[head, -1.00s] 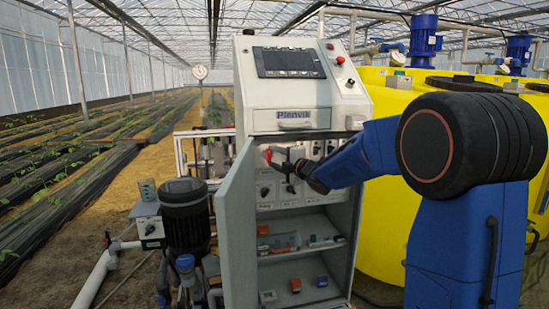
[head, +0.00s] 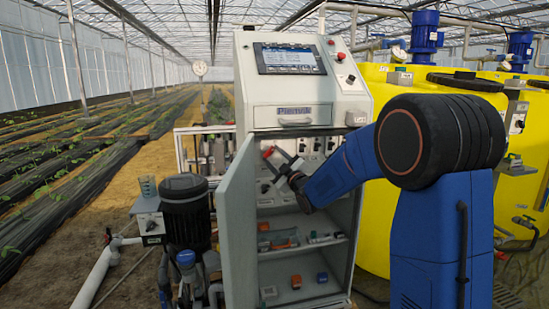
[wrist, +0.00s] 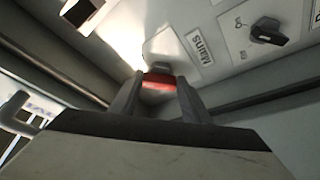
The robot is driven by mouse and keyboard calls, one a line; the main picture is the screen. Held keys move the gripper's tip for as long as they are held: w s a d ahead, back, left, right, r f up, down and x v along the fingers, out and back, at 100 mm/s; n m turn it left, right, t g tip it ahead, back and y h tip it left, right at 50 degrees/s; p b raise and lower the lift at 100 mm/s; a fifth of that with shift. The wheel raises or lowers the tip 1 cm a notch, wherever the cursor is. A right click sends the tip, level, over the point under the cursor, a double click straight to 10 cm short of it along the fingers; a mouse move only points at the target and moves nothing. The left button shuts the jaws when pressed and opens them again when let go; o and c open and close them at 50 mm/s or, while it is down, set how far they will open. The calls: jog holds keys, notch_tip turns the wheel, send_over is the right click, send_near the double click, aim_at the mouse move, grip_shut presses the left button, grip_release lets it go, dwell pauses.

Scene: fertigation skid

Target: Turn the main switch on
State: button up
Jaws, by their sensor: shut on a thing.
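The main switch shows as a red handle (wrist: 158,80) beside a plate marked "Mains" (wrist: 200,52) in the wrist view. My gripper (wrist: 157,88) is shut on this handle, one finger on each side. In the head view the red handle (head: 267,153) shows at the upper left of the open cabinet, with my gripper (head: 278,163) reaching in from the right. The gripper is tilted. The fingers hide part of the switch. The screen (head: 289,59) on top of the cabinet is lit.
The cabinet door (head: 237,230) stands open close to my gripper's left. A black knob (wrist: 268,32) marked "On" sits beside the switch. Shelves below hold small parts. A pump (head: 185,215) stands left, yellow tanks (head: 400,88) right.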

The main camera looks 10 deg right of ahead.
jog(key=shift+f+m, duration=0.1)
jog(key=shift+m, duration=0.3)
jog(key=o, duration=1)
jog(key=shift+o, duration=0.2)
jog(key=v, duration=1.7)
jog(key=shift+s+f, duration=0.2)
jog(key=shift+f, duration=0.05)
jog(key=shift+a, duration=0.1)
